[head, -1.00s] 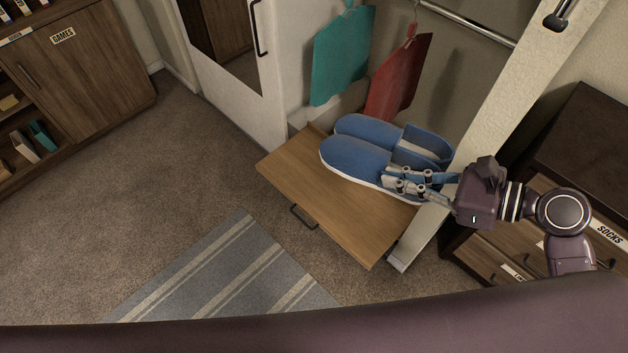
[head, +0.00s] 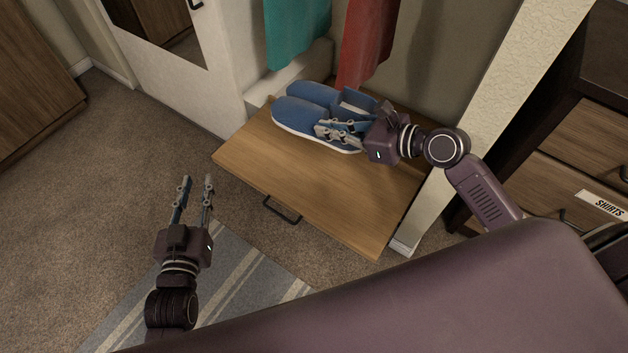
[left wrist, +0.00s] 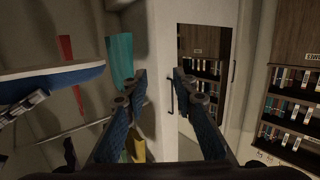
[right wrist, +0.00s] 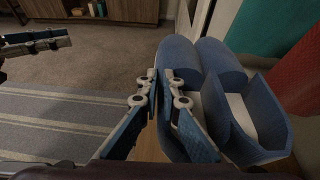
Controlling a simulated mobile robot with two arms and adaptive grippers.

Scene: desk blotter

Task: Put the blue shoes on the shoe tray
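The pair of blue shoes (head: 300,112), with white soles, is side by side above the wooden drawer unit (head: 330,200) in the head view. Whether the soles touch the wood is unclear. My right gripper (head: 330,132) is shut on the near shoe's side; the right wrist view shows its fingers (right wrist: 160,100) close together against the blue shoes (right wrist: 205,80). My left gripper (head: 194,185) is open and empty, left of the drawer unit over the floor; its fingers (left wrist: 163,85) are apart. I cannot make out a separate shoe tray.
A teal garment (head: 297,35) and a red garment (head: 366,40) hang behind the shoes. A white post (head: 480,110) and a dark drawer cabinet (head: 585,140) stand at right. A striped rug (head: 240,280) lies in front. Carpet (head: 130,140) is free at left.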

